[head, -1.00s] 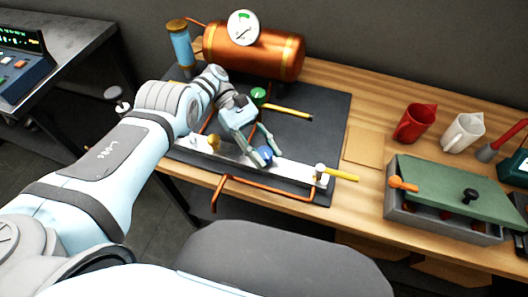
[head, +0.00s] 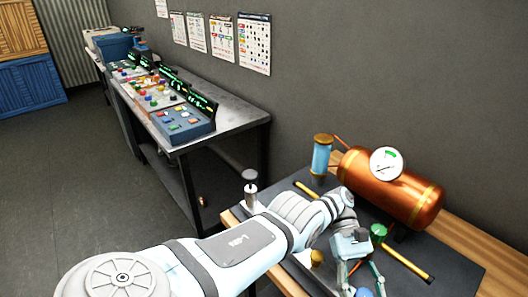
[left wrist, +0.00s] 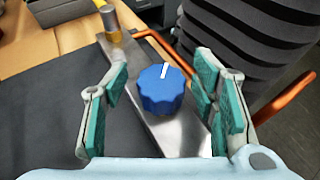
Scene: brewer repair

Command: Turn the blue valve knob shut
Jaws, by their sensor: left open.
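The blue valve knob (left wrist: 162,90) stands on a silver metal plate (left wrist: 190,137) in the left wrist view, with a white pointer line on its top. My left gripper (left wrist: 162,95) is open, with its teal-padded fingers on either side of the knob and visible gaps to it. In the head view my left gripper (head: 362,275) is at the bottom edge, and only a bit of the blue knob (head: 364,292) shows there. My right gripper is in neither view.
A copper boiler (head: 390,187) with a white gauge (head: 386,163) stands behind the gripper, near a green knob (head: 378,231) and a yellow-handled lever (head: 408,264). A blue cylinder (head: 321,158) is beside the boiler. A bench of control panels (head: 180,122) stands at the left.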

